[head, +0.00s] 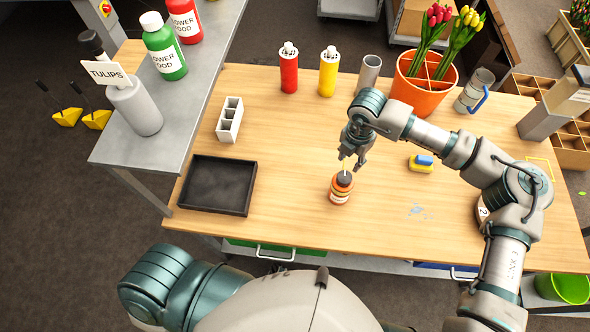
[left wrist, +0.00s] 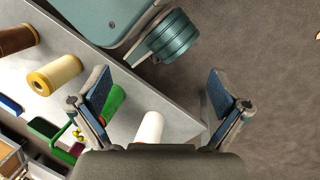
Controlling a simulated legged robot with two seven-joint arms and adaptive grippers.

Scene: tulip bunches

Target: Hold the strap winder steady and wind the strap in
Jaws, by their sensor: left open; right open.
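No object in view clearly reads as a strap winder or a strap. A small orange-and-white container (head: 340,190) with a dark top stands upright on the wooden table (head: 290,230). A thin yellow piece shows just above its top. My right gripper (head: 352,162) is open right above the container; I cannot tell whether it touches it. A yellow-and-blue item (head: 421,163) lies to the right of that gripper. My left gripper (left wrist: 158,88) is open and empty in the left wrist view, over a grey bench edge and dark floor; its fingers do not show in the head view.
A black tray (head: 217,186) and a white divided holder (head: 229,120) sit at the table's left. Red (head: 289,68) and yellow (head: 328,72) bottles, a grey cylinder (head: 368,74) and an orange tulip pot (head: 422,98) stand along the back. The front middle is clear.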

